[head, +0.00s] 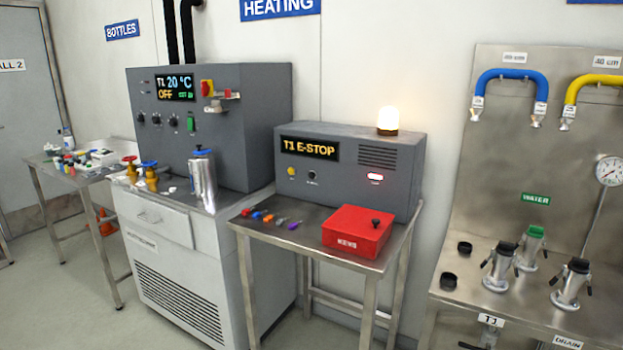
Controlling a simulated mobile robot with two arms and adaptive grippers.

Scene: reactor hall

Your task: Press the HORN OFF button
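A grey alarm box (350,172) stands at the back of a small steel table. Its display (310,149) reads "T1 E-STOP" in amber. Below the display are a small yellow button (291,171) and a dark round control (312,175). The labels under them are too small to read, so I cannot tell which is HORN OFF. A red-white lamp (375,177) glows at the right of the front. A beacon (388,121) is lit on top. Neither of my grippers is in view.
A red "KEYS" box (357,232) and several coloured keys (271,217) lie on the table in front of the alarm box. A heating unit (215,115) with a metal bottle (203,180) stands left. A steel panel with hoses and couplings (530,150) stands right.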

